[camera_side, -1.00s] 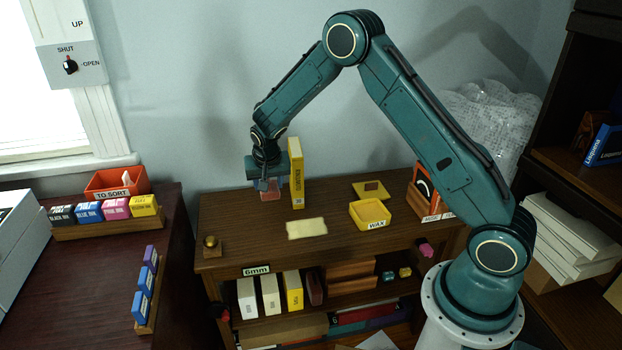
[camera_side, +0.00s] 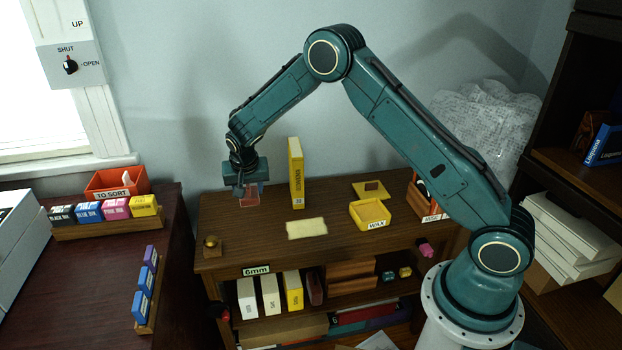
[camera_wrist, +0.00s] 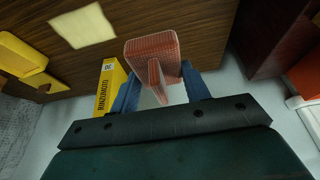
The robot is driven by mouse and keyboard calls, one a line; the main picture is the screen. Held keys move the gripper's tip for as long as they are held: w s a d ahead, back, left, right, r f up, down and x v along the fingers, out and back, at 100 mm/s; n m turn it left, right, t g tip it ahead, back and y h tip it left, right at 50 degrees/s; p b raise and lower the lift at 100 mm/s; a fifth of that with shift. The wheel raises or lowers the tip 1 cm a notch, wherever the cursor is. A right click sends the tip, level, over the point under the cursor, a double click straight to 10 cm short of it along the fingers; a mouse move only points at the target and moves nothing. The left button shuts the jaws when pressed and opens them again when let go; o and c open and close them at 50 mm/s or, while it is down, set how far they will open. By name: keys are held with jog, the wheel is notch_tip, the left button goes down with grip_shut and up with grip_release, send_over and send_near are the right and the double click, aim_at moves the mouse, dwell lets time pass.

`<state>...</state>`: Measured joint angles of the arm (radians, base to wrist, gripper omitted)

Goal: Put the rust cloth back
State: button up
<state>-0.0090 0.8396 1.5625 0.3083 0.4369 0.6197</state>
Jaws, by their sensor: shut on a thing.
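The rust cloth (camera_side: 249,201) is a small reddish, woven-looking piece held under my gripper (camera_side: 247,191). In the wrist view the cloth (camera_wrist: 152,50) shows as a flat pad with a raised fold between the two blue fingers of my gripper (camera_wrist: 160,85). The gripper is shut on that fold. The cloth is near the back left of the brown wooden shelf top (camera_side: 225,225), left of the upright yellow box (camera_side: 296,175). I cannot tell exactly how high above the top it is.
A pale yellow cloth (camera_side: 306,228) lies flat on the shelf top. A yellow WAX tray (camera_side: 370,213) stands right of it. A brass knob on a block (camera_side: 211,246) sits at the front left corner. A dark red desk (camera_side: 90,265) with an orange TO SORT bin (camera_side: 118,183) stands left.

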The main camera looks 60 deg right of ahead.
send_over(255, 235)
jog(key=s+a, duration=0.1)
notch_tip(255, 235, down, 11)
jog(key=shift+r, duration=0.1)
jog(key=shift+f, duration=2.15)
jog(key=shift+f, duration=0.1)
jog(key=o, duration=0.9)
jog(key=shift+v, duration=6.15)
